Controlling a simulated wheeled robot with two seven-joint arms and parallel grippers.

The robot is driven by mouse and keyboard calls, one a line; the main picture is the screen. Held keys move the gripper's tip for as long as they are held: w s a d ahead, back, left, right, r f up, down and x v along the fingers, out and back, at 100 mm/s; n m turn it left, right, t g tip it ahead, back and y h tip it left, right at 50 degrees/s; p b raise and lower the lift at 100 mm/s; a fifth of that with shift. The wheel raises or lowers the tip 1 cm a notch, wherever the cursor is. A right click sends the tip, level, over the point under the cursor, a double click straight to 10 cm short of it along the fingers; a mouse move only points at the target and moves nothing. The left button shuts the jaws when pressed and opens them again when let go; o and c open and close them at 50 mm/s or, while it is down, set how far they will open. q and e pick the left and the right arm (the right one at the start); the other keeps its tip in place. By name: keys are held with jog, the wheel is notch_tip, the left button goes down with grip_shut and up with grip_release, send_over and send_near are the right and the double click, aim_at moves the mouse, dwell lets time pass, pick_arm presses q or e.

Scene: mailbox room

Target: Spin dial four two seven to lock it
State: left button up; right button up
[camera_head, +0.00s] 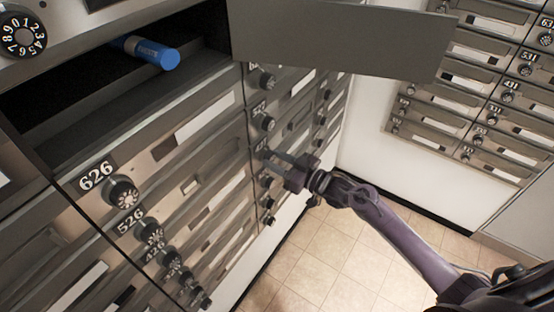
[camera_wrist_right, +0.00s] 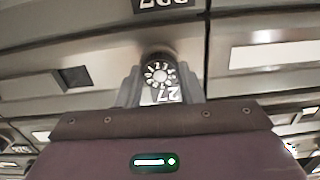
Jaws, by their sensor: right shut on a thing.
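A small black dial with white numbers (camera_wrist_right: 160,72) sits on a grey mailbox door in the right wrist view. A plate right by it reads "27" upside down, with its first digit hidden. My right gripper (camera_wrist_right: 160,88) has one finger on each side of this dial and is shut on it. In the head view my right gripper (camera_head: 272,157) reaches from the right to the second column of mailboxes, at a dial partly hidden by the fingers. My left gripper is not in view.
An open mailbox door (camera_head: 345,40) sticks out above my right arm. A blue cylinder (camera_head: 152,52) lies in the open box at the upper left. Dial 626 (camera_head: 122,192) is at the left. More mailboxes (camera_head: 480,75) line the right wall. The tiled floor (camera_head: 330,260) is clear.

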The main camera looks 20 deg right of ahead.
jog(key=shift+f, duration=0.1)
jog(key=o, duration=1)
jog(key=b+v, duration=0.1)
jog(key=v, duration=0.6)
jog(key=shift+s+d, duration=0.25)
jog(key=shift+s, duration=0.1)
